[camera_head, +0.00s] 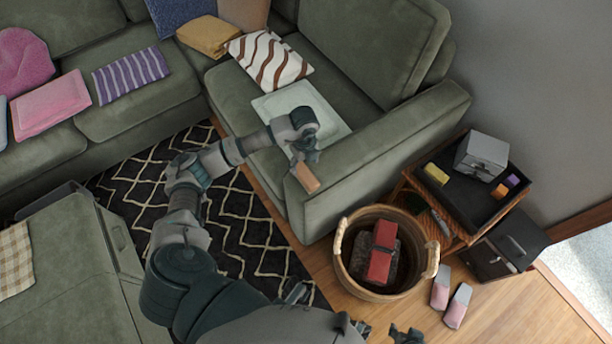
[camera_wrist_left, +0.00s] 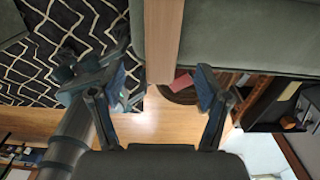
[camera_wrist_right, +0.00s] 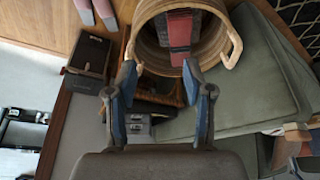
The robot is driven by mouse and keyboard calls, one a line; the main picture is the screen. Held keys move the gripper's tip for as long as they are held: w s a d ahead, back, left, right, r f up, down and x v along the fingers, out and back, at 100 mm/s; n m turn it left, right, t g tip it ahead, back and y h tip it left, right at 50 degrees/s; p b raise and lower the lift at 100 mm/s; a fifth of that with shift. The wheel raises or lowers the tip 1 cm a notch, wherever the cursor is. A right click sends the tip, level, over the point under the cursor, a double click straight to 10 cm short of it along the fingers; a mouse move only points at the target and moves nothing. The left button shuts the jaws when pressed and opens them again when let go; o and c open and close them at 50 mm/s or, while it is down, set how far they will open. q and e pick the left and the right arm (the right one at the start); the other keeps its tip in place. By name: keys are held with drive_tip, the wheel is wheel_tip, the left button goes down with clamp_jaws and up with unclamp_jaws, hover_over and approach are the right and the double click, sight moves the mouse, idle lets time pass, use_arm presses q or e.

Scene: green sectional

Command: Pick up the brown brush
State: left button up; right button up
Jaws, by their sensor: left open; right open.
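A plain brown wooden piece (camera_head: 306,178), which may be the brush, shows at the front end of the sofa's right arm in the head view. In the left wrist view the brown piece (camera_wrist_left: 163,40) runs from the top edge to between the fingers. I see no bristles on it. My left gripper (camera_head: 305,155) is open right by this piece; I cannot tell whether it touches. My right gripper (camera_wrist_right: 160,92) is open and empty, below the basket in the right wrist view. Only small parts of it show at the head view's bottom edge.
A woven basket (camera_head: 344,262) with red and dark things stands on the wooden floor. Right of it are pink slippers (camera_head: 458,305), a black box (camera_head: 510,250) and a rack with a black tray (camera_head: 468,205). The green sofa (camera_head: 350,175) lies behind. A patterned rug (camera_head: 245,225) covers the left floor.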

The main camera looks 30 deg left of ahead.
sight(305, 172)
use_arm(q)
wheel_tip(305, 172, down, 4)
drive_tip(key=shift+r+b, duration=0.25)
drive_tip(key=shift+b, duration=0.05)
drive_tip(key=shift+f, duration=0.5)
wheel_tip(305, 172, down, 5)
drive_tip(key=shift+w+a+r+b, duration=0.1)
drive_tip(key=shift+r+b, duration=0.1)
drive_tip(key=shift+b, duration=0.6)
drive_tip(key=shift+f, duration=0.2)
drive_tip(key=shift+c, duration=0.7)
drive_tip(key=c, duration=1.2)
use_arm(e)
drive_tip(key=w+a+r+t+y, duration=0.1)
drive_tip(key=w+a+r+t, duration=0.1)
drive_tip(key=w+t, duration=0.3)
drive_tip(key=w+a, duration=0.1)
drive_tip(key=w, duration=0.2)
drive_tip(key=shift+w+r, duration=0.2)
drive_tip(key=shift+w, duration=0.2)
